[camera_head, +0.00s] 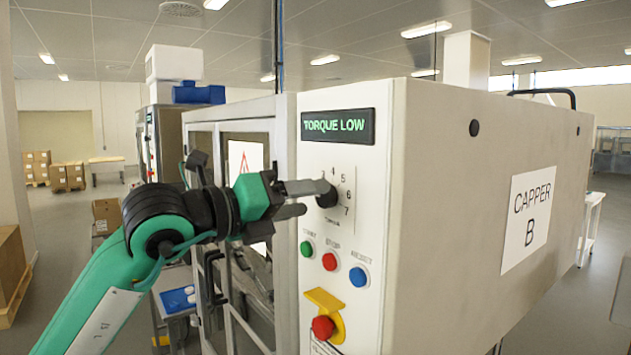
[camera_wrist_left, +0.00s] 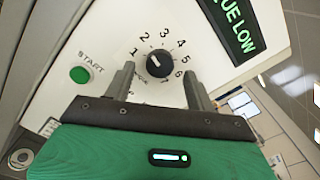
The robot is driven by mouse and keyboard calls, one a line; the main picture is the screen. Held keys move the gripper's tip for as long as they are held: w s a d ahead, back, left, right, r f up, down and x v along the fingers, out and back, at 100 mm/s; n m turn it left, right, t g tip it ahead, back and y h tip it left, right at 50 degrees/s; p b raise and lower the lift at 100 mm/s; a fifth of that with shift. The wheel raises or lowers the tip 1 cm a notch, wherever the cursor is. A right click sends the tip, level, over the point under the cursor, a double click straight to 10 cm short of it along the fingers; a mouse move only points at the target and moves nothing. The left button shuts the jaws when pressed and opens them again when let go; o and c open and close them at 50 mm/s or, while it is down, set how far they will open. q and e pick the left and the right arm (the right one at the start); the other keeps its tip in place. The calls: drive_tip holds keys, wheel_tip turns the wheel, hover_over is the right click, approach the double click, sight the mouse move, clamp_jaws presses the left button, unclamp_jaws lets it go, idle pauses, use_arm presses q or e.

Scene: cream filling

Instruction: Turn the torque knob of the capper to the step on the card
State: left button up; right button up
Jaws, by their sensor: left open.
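The black torque knob (camera_head: 327,196) is on the capper's white front panel, with a ring of printed numbers. In the left wrist view the knob (camera_wrist_left: 160,64) has a small light mark that seems to face the low numbers, near 1. My left gripper (camera_head: 308,198) is open in front of the knob. In the left wrist view its two fingers (camera_wrist_left: 159,75) stand either side of the knob, with gaps visible; I cannot tell how deep they reach. The display (camera_head: 338,126) reads TORQUE LOW. I make out no card giving a step. My right gripper is out of view.
Below the knob are a green START button (camera_head: 307,248), a red button (camera_head: 329,261), a blue button (camera_head: 359,276) and a red emergency stop (camera_head: 323,327) on a yellow mount. A CAPPER B sign (camera_head: 528,216) is on the side. A glazed cabinet (camera_head: 283,160) stands left.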

sight(326, 196)
use_arm(q)
drive_tip(key=shift+p+x, duration=0.35)
drive_tip(key=shift+x, duration=0.75)
drive_tip(key=shift+w+d, duration=0.15)
drive_tip(key=shift+d, duration=0.15)
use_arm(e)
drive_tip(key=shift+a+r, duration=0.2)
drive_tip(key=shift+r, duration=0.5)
use_arm(q)
drive_tip(key=shift+c, duration=0.5)
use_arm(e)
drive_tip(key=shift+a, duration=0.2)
